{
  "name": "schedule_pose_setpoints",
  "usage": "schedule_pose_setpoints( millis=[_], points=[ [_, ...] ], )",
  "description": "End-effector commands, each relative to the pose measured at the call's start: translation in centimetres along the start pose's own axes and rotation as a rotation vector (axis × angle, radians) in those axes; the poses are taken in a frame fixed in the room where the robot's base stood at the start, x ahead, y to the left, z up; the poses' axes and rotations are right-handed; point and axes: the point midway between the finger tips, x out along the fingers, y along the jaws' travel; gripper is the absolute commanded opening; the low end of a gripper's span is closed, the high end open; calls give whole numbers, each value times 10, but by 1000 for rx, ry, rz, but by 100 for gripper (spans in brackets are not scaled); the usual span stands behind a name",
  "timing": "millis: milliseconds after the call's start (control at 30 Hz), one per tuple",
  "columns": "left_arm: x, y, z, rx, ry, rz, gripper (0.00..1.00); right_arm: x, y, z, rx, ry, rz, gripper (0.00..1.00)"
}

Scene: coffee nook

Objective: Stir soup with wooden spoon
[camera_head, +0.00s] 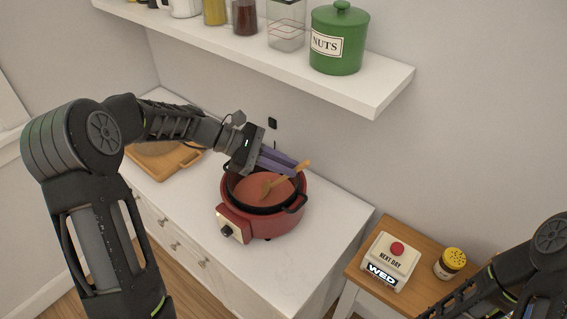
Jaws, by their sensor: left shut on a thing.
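The wooden spoon (271,189) slants over the pot, with its bowl end at the soup and its handle end rising to the right. My left gripper (294,169) is shut on the spoon's handle above the pot's back rim. The orange-red soup (250,186) fills a dark pan set in a red electric pot (272,226) on the white counter. The soup lies partly behind the spoon. How deep the spoon's tip sits in the soup I cannot tell. Part of my right arm shows at the lower right, but its gripper is out of view.
A wooden board (178,170) lies on the counter left of the pot. A wall shelf (352,91) with jars and a green NUTS canister (338,40) hangs above. A small side table holds a red-button box (388,262) and a yellow-lidded shaker (450,264). The front counter is clear.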

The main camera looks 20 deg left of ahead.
Motion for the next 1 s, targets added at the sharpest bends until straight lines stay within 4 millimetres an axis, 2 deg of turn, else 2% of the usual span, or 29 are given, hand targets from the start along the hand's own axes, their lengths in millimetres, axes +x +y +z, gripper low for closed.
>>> schedule_pose_setpoints(
  millis=[367,633,1000],
  points=[
    [-1,1,8,1,0,1,0,-3,-1,0,0,0,0,51],
    [-1,1,30,1,0,1,0,-12,-4,0,0,0,0,51],
    [0,1,62,2,0,1,0,-10,-3,0,0,0,0,51]
  ],
)
